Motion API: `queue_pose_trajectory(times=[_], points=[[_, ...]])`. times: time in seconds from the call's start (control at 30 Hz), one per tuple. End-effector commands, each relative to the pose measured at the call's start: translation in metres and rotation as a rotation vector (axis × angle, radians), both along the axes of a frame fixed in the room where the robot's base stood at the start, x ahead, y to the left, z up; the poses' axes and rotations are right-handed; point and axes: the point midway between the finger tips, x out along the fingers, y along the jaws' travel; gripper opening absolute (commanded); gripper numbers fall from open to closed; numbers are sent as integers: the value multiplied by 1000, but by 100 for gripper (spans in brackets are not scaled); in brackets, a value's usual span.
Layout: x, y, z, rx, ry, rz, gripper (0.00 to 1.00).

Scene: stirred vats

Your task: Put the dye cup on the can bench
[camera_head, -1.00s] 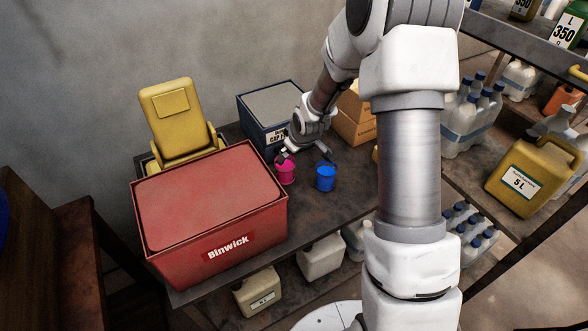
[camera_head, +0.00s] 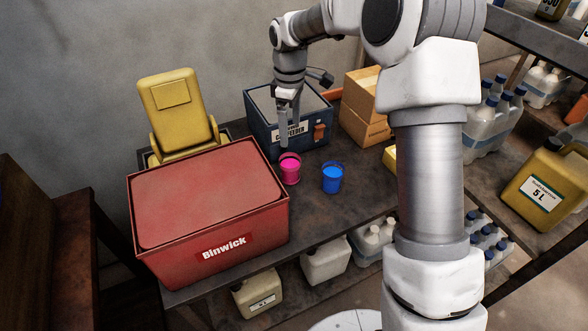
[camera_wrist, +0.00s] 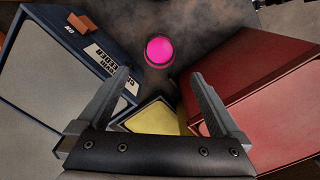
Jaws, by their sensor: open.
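A pink cup (camera_head: 290,169) and a blue cup (camera_head: 332,178) stand upright and apart on a dark worktop (camera_head: 300,215). Which one is the dye cup I cannot tell. My gripper (camera_head: 289,132) points down, just above and behind the pink cup in the head view. In the wrist view my gripper (camera_wrist: 158,80) is open and empty, and the pink cup (camera_wrist: 160,51) shows beyond the gap between its fingertips. The blue cup is not in the wrist view. I cannot tell which surface is the can bench.
A red Binwick box (camera_head: 210,200) stands left of the cups, with a yellow container (camera_head: 178,108) behind it. A blue feeder box (camera_head: 262,118) is behind my gripper. Cardboard boxes (camera_head: 362,122) stand right of it. Jugs and bottles fill shelves at right. Worktop in front of the cups is clear.

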Motion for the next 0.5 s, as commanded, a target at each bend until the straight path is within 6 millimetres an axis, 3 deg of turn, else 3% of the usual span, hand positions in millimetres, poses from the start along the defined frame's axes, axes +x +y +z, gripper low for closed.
queue_pose_trajectory(times=[0.3, 0.5], points=[[-1, -1, -74, -1, 4, -2, 100], [0, 0, -104, 0, 0, -3, 100]])
